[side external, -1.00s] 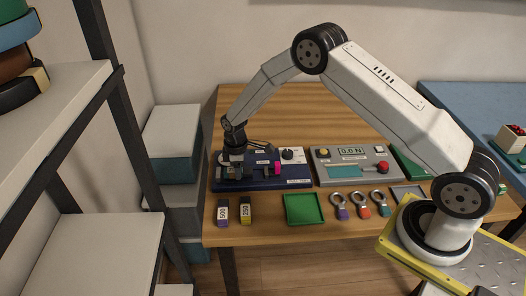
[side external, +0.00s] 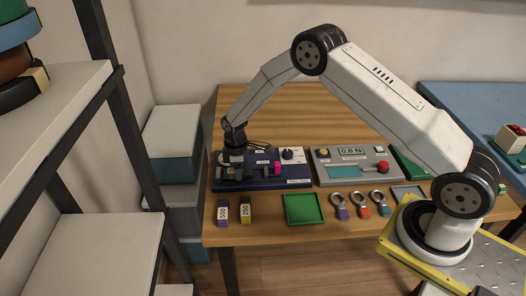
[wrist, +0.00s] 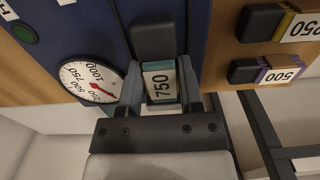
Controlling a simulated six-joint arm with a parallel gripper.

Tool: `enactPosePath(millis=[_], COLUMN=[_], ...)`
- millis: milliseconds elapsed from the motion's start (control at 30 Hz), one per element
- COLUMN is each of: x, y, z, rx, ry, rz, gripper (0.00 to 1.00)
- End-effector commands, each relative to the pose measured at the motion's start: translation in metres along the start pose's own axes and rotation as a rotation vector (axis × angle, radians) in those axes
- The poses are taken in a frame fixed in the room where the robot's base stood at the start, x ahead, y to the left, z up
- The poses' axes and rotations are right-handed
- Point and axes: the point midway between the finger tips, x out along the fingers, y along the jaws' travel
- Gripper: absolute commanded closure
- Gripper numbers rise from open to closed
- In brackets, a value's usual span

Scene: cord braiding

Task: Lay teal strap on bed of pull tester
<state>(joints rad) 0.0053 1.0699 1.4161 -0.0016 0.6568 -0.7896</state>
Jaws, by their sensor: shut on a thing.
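My gripper (wrist: 162,92) is shut on a block labelled 750 with teal edges (wrist: 161,82), its fingers on either side. In the side view my gripper (side external: 232,171) is low over the left part of a navy device (side external: 262,182); I cannot tell whether the block touches it. The grey tester (side external: 380,155) stands to its right, its display reading 0.0 N. A flat teal rectangle (side external: 342,171) lies on the tester's front; I cannot tell whether it is the strap. No other strap is clearly seen.
A purple 500 block (side external: 222,212) and a yellow 250 block (side external: 245,211) stand in front of the navy device. A green tray (side external: 304,209) and several coloured shackles (side external: 361,205) are to their right. A round dial (wrist: 91,82) is beside my gripper. The table's back is clear.

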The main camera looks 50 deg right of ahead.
Motion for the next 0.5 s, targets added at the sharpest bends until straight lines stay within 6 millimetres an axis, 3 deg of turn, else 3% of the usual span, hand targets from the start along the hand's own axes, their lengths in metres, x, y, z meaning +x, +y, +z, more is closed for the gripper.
enactPosePath(millis=[300,333,433,500], x=[0.0026,0.0024,0.0024,0.0024], y=[0.0002,0.0002,0.0002,0.0001], z=[-0.0001,-0.0002,-0.0002,-0.0001], rx=[0.0,0.0,0.0,0.0], ry=[0.0,0.001,0.0,0.0], rz=[0.0,0.001,0.0,0.0], gripper=[1.0,0.44,0.13,0.13])
